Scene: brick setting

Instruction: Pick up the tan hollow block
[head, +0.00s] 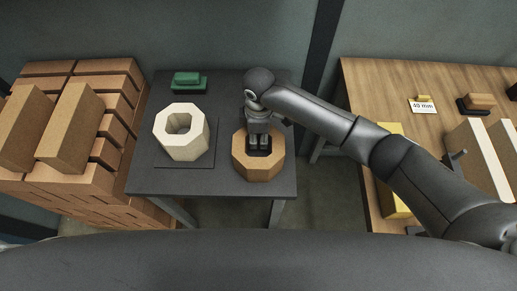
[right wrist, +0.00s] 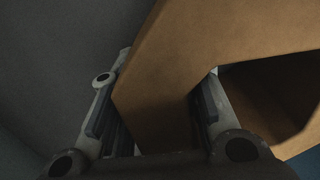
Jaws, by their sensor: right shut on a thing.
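The tan hollow block (head: 258,174) is an eight-sided ring at the front right of the dark table in the head view. My right gripper (head: 258,148) reaches down over it from above. In the right wrist view, one wall of the tan hollow block (right wrist: 185,75) sits between the two fingers of my right gripper (right wrist: 160,118), which is shut on it. The gripper hides part of the block's opening and far side in the head view. I cannot tell whether the block touches the table. My left gripper is not in view.
A cream hollow block (head: 182,147) stands left of the tan one on the dark table (head: 224,92). A green item (head: 188,82) lies behind it. Stacked bricks (head: 70,130) stand at the left. A wooden table (head: 375,85) with a card (head: 423,107) and blocks is at the right.

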